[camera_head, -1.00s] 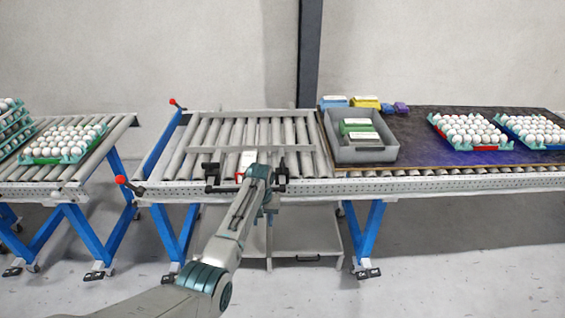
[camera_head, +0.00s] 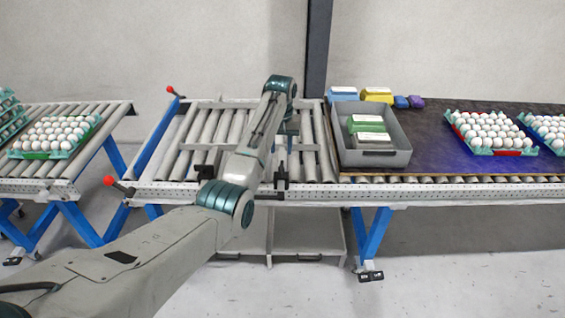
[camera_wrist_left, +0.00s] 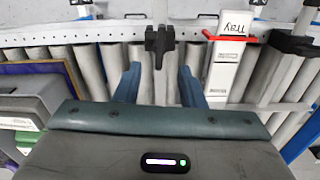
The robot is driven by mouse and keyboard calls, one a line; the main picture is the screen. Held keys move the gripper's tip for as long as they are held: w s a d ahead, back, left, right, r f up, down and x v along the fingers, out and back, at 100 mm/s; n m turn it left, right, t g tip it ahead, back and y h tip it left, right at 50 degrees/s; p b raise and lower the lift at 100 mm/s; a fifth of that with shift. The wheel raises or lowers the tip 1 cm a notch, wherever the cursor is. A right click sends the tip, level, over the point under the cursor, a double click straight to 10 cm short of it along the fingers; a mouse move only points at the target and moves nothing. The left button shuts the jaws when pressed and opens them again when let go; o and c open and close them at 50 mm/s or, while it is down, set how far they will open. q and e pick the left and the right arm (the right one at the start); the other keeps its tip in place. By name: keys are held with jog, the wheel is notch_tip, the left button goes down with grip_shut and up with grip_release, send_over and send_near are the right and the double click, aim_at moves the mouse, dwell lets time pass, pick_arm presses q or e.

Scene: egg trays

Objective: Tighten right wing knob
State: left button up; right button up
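The right wing knob (camera_head: 281,178) is a black fitting on the front rail of the middle roller conveyor. In the left wrist view the black knob (camera_wrist_left: 160,42) stands at the rail. My left gripper (camera_wrist_left: 159,74) is open, with its two teal fingers apart. The knob is just beyond the fingertips, roughly centred between them, and nothing is held. In the head view my left arm reaches over the conveyor, and the gripper (camera_head: 287,140) is partly hidden by the wrist. Another black knob (camera_head: 207,171) is further left on the rail. My right gripper is not in view.
A white card marked Tray (camera_wrist_left: 231,52) stands by a red piece (camera_wrist_left: 229,38) on the rail. A grey bin (camera_head: 400,137) with boxes is right of the conveyor. Egg trays (camera_head: 458,130) lie on the dark mat. Red-knobbed levers (camera_head: 109,181) are at the left.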

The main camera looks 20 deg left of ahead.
aim_at(281, 166)
pick_arm(q)
notch_tip(281, 166, down, 9)
jog(key=shift+r+p, duration=0.1)
jog(key=shift+p, duration=0.5)
jog(key=shift+w, duration=0.1)
grip_shut()
